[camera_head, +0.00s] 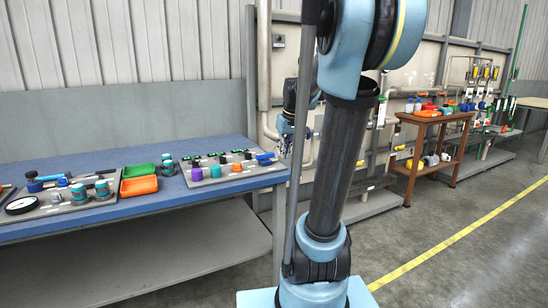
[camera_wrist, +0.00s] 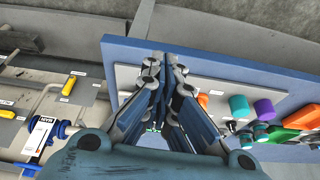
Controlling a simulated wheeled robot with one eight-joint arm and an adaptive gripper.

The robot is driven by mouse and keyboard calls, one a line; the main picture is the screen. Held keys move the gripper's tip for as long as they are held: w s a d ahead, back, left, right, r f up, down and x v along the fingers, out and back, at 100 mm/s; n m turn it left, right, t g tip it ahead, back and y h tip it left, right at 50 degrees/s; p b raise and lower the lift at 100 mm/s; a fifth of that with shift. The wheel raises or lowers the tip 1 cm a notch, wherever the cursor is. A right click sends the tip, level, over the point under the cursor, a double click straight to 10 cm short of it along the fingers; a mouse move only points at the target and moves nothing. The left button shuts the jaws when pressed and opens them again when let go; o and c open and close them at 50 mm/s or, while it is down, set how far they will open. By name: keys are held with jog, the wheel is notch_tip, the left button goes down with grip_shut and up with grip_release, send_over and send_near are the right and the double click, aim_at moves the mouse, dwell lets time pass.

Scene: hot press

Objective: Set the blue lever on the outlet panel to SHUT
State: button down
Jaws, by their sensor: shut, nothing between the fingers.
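My gripper (camera_head: 285,130) hangs behind my arm, by the right end of the blue table, in the head view. In the wrist view my gripper (camera_wrist: 160,68) points away from the camera, fingers together and empty, over the table's edge. A blue fitting (camera_wrist: 61,130) sits on a pipe beside a white label (camera_wrist: 40,135) at the lower left of the wrist view.
The blue table (camera_head: 120,226) carries boards with knobs, a green tray (camera_head: 139,170) and an orange tray (camera_head: 139,186). Yellow handles (camera_wrist: 68,86) show on the pipe panel. A brown table (camera_head: 424,119) stands at the right. The floor by the yellow line (camera_head: 440,250) is clear.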

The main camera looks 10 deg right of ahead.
aim_at(265, 157)
jog(key=w+d+r, duration=0.1)
jog(key=w, duration=0.8)
jog(key=shift+w+d+r+n+t, duration=0.15)
jog(key=shift+r+n+t, duration=0.15)
jog(key=shift+r+n, duration=0.1)
jog(key=x, duration=0.9)
jog(key=shift+f, duration=0.2)
jog(key=w, duration=0.2)
jog(key=a, duration=0.1)
jog(key=shift+w+a+f, duration=0.1)
jog(key=shift+w+f, duration=0.15)
jog(key=shift+w, duration=0.15)
jog(key=shift+w+a, duration=0.25)
jog(key=shift+w, duration=0.35)
jog(key=shift+a, duration=0.1)
jog(key=shift+y, duration=0.3)
